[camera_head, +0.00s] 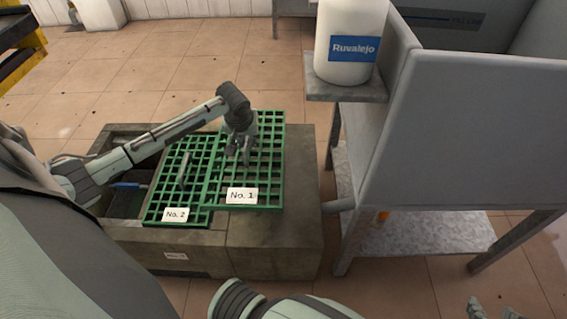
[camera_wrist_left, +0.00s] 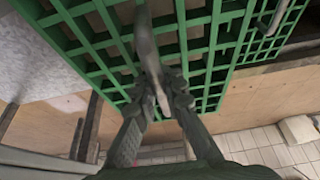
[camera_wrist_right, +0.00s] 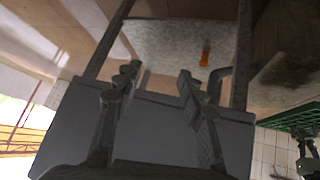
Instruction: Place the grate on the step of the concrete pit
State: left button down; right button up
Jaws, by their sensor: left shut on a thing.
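The green grate No. 1 (camera_head: 243,196) is a square mesh with a white label. My left gripper (camera_head: 240,150) is shut on its handle, also seen in the left wrist view (camera_wrist_left: 160,95). The grate lies over the right part of the concrete pit (camera_head: 275,246), its left edge overlapping the green grate No. 2 (camera_head: 176,214). It looks raised, but the gap below is hidden. Grate No. 2 covers the middle of the pit, its handle free. The pit's step is mostly hidden; the left part is open and dark. My right gripper (camera_wrist_right: 160,82) is open and empty.
A grey metal sink stand (camera_head: 460,140) stands close right of the pit, with a white Ruvalejo container (camera_head: 350,40) on its ledge and a pipe end towards the pit. An orange item (camera_wrist_right: 205,53) is on its lower shelf. Tiled floor behind is clear.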

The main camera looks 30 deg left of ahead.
pick_arm(q)
jog(key=shift+w+f, duration=0.15)
jog(key=shift+w, duration=0.15)
jog(key=w+d+f+b, duration=0.1)
jog(key=d+f, duration=0.2)
jog(key=w+d+f+b, duration=0.1)
jog(key=w+d+f, duration=0.1)
jog(key=d+f, duration=0.1)
jog(key=w+d+f+b, duration=0.1)
jog(key=d+f, duration=0.3)
jog(key=shift+w+d+f, duration=0.1)
jog(key=shift+w+f, duration=0.05)
jog(key=shift+w, duration=0.15)
jog(key=shift+f, duration=0.15)
pick_arm(e)
jog(key=w+a+r+t+y, duration=0.2)
jog(key=w+a+r+t, duration=0.1)
jog(key=r, duration=0.4)
jog(key=w+a+r+n+t+y, duration=0.1)
jog(key=w+a+r+t+y, duration=0.2)
jog(key=a+r+t, duration=0.2)
notch_tip(320, 180, up, 2)
jog(key=a, duration=0.2)
jog(key=shift+w+a, duration=0.3)
jog(key=shift+a, duration=0.1)
